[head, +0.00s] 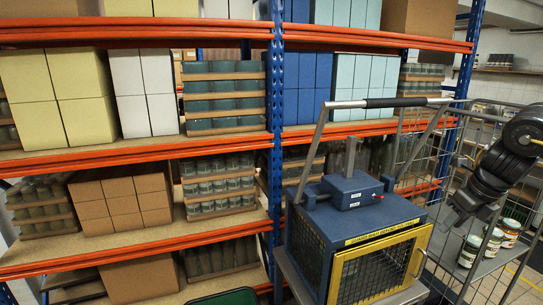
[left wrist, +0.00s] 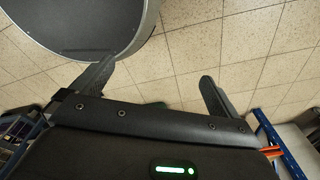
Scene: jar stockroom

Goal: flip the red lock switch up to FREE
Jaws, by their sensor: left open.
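A small red switch (head: 380,197) shows on the right end of a blue block on top of the blue cage box (head: 345,220) in the head view. It is too small to tell its position, and I cannot read any lettering beside it. My right gripper (head: 462,216) hangs down to the right of the box, apart from the switch; I cannot tell whether its jaws are open. My left gripper (left wrist: 155,88) is open and empty in the left wrist view, with tiled floor beyond its fingers. It does not show in the head view.
The box has a yellow-framed mesh door (head: 383,268) and stands on a cart with a raised bar handle (head: 375,103). Jars (head: 495,241) stand on a shelf in a wire cage at the right. Racks with orange beams (head: 140,240) hold cartons behind. A grey round shape (left wrist: 80,25) fills the left wrist view's top left.

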